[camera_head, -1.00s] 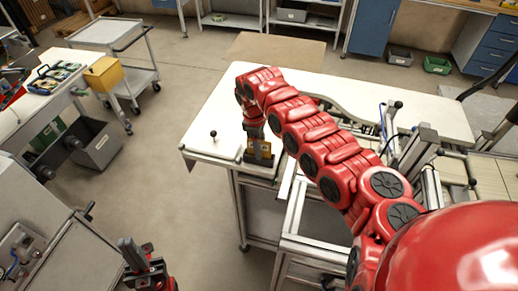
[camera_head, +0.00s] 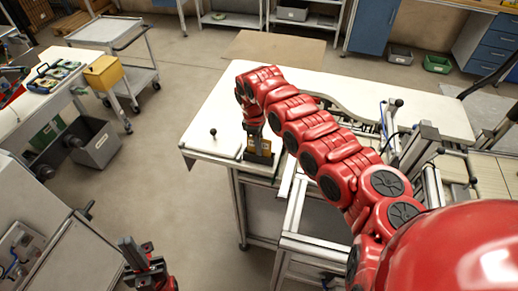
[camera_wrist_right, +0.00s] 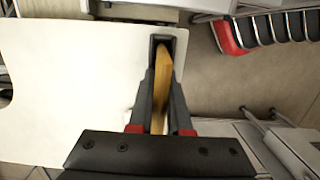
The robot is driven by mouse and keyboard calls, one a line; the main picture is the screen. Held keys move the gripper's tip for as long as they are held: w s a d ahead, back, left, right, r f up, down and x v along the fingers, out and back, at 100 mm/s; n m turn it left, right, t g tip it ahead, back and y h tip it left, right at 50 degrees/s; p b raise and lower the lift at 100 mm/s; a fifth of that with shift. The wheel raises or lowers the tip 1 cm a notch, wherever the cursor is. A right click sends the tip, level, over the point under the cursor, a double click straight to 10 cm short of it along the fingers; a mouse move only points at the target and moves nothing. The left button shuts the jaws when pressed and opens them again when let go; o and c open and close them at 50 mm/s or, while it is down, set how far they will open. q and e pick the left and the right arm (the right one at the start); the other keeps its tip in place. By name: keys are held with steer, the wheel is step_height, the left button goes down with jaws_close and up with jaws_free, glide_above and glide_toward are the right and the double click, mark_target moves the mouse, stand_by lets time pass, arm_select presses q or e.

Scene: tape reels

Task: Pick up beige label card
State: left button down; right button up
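The beige label card (camera_wrist_right: 162,80) shows as a tan, upright strip in the right wrist view. It stands in a narrow dark holder (camera_wrist_right: 182,37) near the edge of a white tabletop. My right gripper (camera_wrist_right: 162,88) has one finger on each side of the card, very close to it; I cannot tell whether both fingers press on it. In the head view the holder (camera_head: 259,169) sits at the near corner of the white table, with my right gripper (camera_head: 259,146) above it. My left gripper (camera_head: 130,247) hangs low at the left, apart from the table; its opening is unclear.
The white table (camera_head: 215,105) has a small black knob (camera_head: 213,132) left of the holder. Metal frames and a conveyor (camera_head: 487,172) stand right of it. A grey cart (camera_head: 105,32) and a workbench with a yellow bin (camera_head: 103,74) are at the left, with open floor between.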

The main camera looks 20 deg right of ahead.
jaws_close()
